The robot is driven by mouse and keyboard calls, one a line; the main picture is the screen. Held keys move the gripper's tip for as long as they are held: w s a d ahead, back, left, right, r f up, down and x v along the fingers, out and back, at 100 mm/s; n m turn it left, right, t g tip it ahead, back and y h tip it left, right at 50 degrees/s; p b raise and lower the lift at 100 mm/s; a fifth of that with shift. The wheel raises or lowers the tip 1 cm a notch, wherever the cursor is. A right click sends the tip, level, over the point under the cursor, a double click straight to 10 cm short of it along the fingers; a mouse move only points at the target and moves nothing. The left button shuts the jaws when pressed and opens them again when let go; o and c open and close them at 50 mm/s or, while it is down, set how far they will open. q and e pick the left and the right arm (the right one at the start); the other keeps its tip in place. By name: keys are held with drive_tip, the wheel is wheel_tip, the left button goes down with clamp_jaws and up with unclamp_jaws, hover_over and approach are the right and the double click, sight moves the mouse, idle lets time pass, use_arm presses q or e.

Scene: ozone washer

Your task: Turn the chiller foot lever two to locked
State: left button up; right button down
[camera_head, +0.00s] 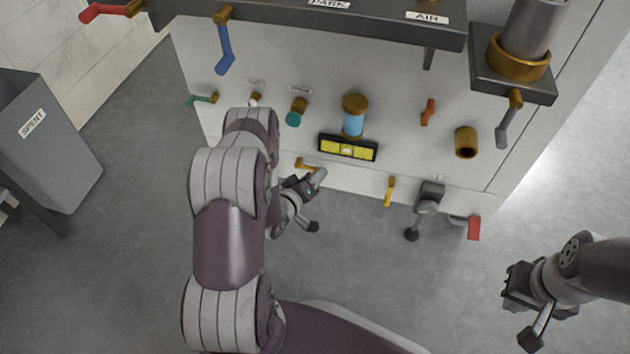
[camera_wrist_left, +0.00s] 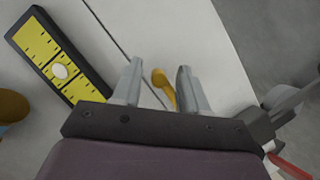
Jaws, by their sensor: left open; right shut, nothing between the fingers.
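Two yellow-brass foot levers sit low on the white cabinet; no numbering shows on them. The left one (camera_head: 305,164) lies nearly level below the yellow gauge plate. The right one (camera_head: 389,191) hangs nearly upright. My left gripper (camera_head: 317,180) is open at the left lever. My right gripper (camera_head: 514,288) is shut and empty, away from the cabinet at the lower right.
The yellow gauge plate (camera_head: 347,148) is close above the left lever and also shows in the wrist view (camera_wrist_left: 60,60). A grey lever (camera_head: 427,205) and a red-ended one (camera_head: 474,228) stand further right. A grey SPENT bin (camera_head: 60,150) is far left. Floor in front is clear.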

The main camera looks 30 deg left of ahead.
use_arm(q)
drive_tip(key=shift+w+f, duration=0.1)
drive_tip(key=shift+w, duration=0.4)
drive_tip(key=shift+c, duration=0.2)
clamp_jaws()
